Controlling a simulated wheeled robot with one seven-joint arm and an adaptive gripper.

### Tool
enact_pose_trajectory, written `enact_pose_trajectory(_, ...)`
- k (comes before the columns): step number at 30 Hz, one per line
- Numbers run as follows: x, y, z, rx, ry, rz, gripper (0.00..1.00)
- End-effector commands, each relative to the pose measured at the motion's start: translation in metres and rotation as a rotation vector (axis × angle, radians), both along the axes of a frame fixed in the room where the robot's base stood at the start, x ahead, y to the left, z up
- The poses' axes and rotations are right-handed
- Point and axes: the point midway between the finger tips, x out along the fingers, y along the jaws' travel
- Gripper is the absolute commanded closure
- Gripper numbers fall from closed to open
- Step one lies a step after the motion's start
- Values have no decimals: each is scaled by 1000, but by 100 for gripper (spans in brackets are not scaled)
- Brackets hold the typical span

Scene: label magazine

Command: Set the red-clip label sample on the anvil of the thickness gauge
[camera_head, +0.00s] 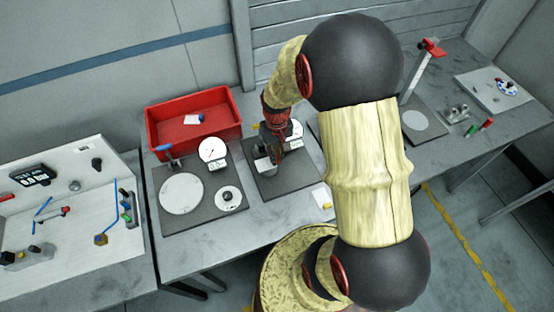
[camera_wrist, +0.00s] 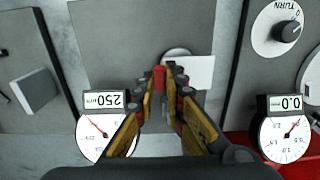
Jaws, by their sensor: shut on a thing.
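My gripper (camera_wrist: 168,84) is shut on the red clip (camera_wrist: 158,78) of a white label sample. The white label (camera_wrist: 200,72) sticks out to the right of the fingertips in the wrist view. It partly covers a pale round disc (camera_wrist: 176,52), which looks like the anvil, on a dark grey plate (camera_wrist: 110,45). I cannot tell whether the label touches the disc. The gauge dial (camera_wrist: 98,136) with a display reading 250 stands beside my fingers. In the head view my gripper (camera_head: 275,155) is over the middle plate (camera_head: 300,182), and my arm hides part of it.
A second gauge (camera_head: 212,149) reading 0.0 has a large disc (camera_head: 181,194) and a knob (camera_head: 228,196) left of the middle plate. A red bin (camera_head: 165,137) stands behind. A white card (camera_head: 321,195) lies near the front edge. Another station (camera_head: 414,122) is at right.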

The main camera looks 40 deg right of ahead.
Motion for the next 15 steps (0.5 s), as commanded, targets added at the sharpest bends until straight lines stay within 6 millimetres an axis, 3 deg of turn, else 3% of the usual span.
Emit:
enact_pose_trajectory(7,2,-4,-34,1,2,0,100)
enact_pose_trajectory(15,2,-4,-36,0,0,0,100)
